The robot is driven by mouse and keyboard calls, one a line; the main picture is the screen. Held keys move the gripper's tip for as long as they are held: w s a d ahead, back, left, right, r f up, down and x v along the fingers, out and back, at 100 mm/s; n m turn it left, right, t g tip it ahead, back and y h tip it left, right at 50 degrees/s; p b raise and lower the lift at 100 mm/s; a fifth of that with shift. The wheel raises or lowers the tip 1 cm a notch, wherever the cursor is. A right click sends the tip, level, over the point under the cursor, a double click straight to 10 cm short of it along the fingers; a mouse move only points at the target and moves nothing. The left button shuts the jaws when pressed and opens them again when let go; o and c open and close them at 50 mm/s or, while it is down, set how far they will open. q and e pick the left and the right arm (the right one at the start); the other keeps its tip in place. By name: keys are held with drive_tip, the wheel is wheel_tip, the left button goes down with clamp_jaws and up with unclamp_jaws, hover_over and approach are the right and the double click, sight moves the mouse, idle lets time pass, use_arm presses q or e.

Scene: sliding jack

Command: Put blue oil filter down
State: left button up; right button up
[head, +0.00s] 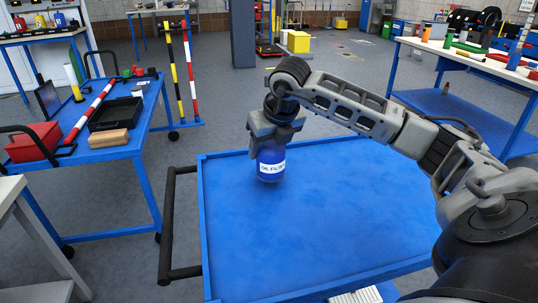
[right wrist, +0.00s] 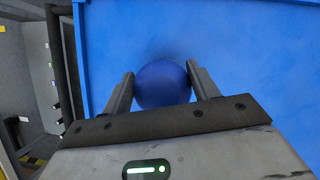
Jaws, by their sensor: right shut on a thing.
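The blue oil filter (head: 271,166) with a white label hangs upright in my right gripper (head: 272,142), over the left part of the blue cart top (head: 330,210). In the right wrist view, the filter's round blue end (right wrist: 162,84) sits between the two fingers of my right gripper (right wrist: 162,88), which are shut on it. The filter's base is close to the cart surface; I cannot tell whether it touches. My left gripper is not in view.
The cart top is otherwise bare, with a raised rim and a black handle (head: 168,225) on its left. A blue table with a red toolbox (head: 33,141) and a black tray (head: 115,114) stands at left. A workbench (head: 470,60) with several items stands at right.

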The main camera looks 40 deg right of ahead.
wheel_tip(320, 180, down, 3)
drive_tip(key=shift+r, duration=0.2)
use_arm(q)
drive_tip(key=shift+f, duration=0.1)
use_arm(e)
drive_tip(key=o, duration=1.2)
drive_tip(key=shift+a+f, duration=0.1)
drive_tip(key=shift+r, duration=0.25)
use_arm(q)
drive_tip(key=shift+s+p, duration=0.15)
drive_tip(key=shift+p, duration=0.2)
use_arm(e)
drive_tip(key=shift+v, duration=5.9)
